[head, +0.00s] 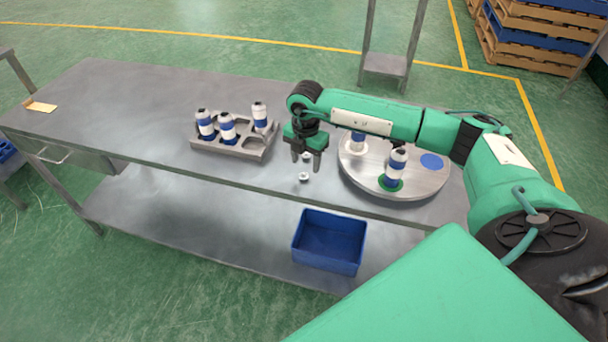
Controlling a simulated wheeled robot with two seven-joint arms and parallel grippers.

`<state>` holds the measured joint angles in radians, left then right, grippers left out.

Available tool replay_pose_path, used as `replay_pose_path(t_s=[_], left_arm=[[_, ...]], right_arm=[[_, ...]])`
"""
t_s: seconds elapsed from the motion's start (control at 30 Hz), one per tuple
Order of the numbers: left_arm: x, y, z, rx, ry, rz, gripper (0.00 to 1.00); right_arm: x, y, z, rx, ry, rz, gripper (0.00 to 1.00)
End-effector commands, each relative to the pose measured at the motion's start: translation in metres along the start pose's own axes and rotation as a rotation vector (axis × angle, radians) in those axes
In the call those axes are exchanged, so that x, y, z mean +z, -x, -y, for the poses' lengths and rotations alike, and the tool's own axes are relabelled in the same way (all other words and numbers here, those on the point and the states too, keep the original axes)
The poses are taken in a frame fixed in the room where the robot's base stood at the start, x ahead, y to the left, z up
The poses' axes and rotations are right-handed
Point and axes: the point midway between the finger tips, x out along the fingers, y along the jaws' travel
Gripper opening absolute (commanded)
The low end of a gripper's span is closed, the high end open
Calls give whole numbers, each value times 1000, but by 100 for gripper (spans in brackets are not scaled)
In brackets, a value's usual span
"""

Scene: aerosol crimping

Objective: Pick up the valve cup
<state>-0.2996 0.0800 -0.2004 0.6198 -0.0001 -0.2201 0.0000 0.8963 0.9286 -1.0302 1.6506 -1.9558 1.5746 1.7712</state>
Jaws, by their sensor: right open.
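A small pale valve cup (303,177) lies on the grey metal table near its front edge. Another small pale piece (308,156) shows just behind it, partly hidden by my gripper. My right gripper (305,160) points down over this spot with its two fingers apart. It looks empty, and its fingertips are just behind and above the front valve cup. I cannot tell how high the fingers are above the table. My left gripper is not in view.
A grey tray (204,146) with several blue-and-white cans stands to the left. A round turntable (416,186) with two cans is close on the right. A blue bin (330,241) sits below the front edge. The table's left half is mostly clear.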

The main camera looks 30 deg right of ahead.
Motion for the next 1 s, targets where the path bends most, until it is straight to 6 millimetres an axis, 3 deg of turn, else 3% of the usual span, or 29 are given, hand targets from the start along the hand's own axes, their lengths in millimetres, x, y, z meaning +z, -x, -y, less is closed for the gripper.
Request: replay_pose_path(t_s=[0.23,0.4,0.63,0.67,0.9,1.0], left_arm=[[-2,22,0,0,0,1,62],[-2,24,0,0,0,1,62],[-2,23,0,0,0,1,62],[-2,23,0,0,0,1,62],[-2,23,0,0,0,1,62],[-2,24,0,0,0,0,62]], right_arm=[[1,-28,-6,-3,0,-2,51],[2,-48,-6,-1,0,-1,51],[2,-51,-6,1,0,-1,51],[2,-51,-6,1,0,-1,49],[2,-51,-6,1,0,-1,4],[2,-51,-6,1,0,-1,3]])
